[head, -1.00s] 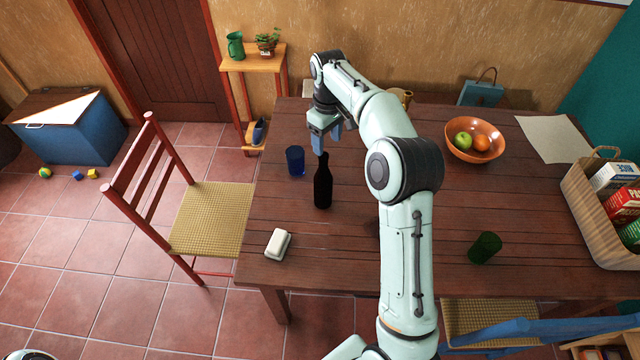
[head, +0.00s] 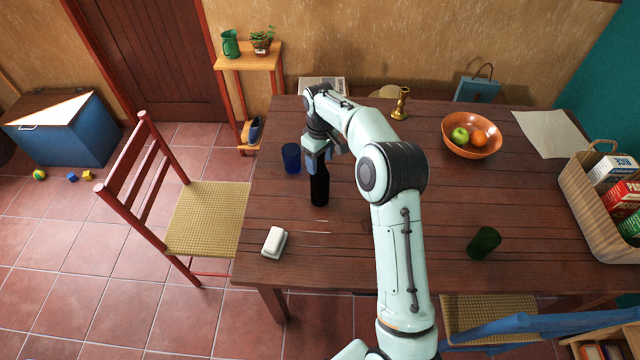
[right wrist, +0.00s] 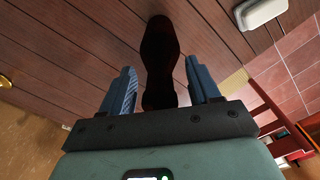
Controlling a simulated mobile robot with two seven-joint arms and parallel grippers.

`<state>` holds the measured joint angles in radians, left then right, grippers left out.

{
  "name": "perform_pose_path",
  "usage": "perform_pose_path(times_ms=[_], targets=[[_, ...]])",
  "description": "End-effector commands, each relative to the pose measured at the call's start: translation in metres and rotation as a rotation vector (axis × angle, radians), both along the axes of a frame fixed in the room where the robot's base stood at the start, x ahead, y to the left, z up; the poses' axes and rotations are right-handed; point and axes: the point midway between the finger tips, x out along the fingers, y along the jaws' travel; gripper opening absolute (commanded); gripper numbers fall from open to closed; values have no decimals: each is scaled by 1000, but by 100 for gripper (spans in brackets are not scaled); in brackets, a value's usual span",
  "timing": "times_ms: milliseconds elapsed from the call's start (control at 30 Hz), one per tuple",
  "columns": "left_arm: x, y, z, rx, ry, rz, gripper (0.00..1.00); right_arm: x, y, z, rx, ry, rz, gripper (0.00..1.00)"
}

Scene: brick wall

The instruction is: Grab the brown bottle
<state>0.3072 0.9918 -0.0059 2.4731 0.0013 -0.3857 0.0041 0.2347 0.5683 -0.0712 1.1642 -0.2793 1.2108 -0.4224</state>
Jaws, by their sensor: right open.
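The brown bottle (head: 320,188) looks almost black and stands upright on the wooden table (head: 300,230), left of the table's middle. My right gripper (head: 319,160) is at the upper part of the bottle, pointing down. In the right wrist view the bottle (right wrist: 160,55) lies between the two spread blue fingers of my right gripper (right wrist: 163,85), with gaps on both sides. The gripper is open and holds nothing. The bottle's top is hidden behind the gripper in the head view. My left gripper is not in view.
A blue cup (head: 291,158) stands close left of the bottle. A white butter-dish-like block (head: 274,242) lies near the front left edge. A green cup (head: 484,242), fruit bowl (head: 471,146), brass candlestick (head: 401,104) and basket (head: 590,205) are further right.

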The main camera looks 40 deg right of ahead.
Motion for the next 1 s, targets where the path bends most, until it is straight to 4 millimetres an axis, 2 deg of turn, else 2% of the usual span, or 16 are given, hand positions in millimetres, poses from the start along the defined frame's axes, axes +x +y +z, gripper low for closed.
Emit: perform_pose_path(times_ms=[33,200,233,667,867,1000], targets=[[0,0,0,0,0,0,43,0,0,1,0,0,0,58],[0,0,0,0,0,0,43,0,0,1,0,0,0,3],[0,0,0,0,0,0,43,0,0,1,0,0,0,0],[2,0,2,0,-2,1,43,1,0,7,0,-3,0,0],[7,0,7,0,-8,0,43,1,-1,32,-1,-6,-1,0],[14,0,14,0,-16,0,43,2,0,62,-1,-8,-1,0]])
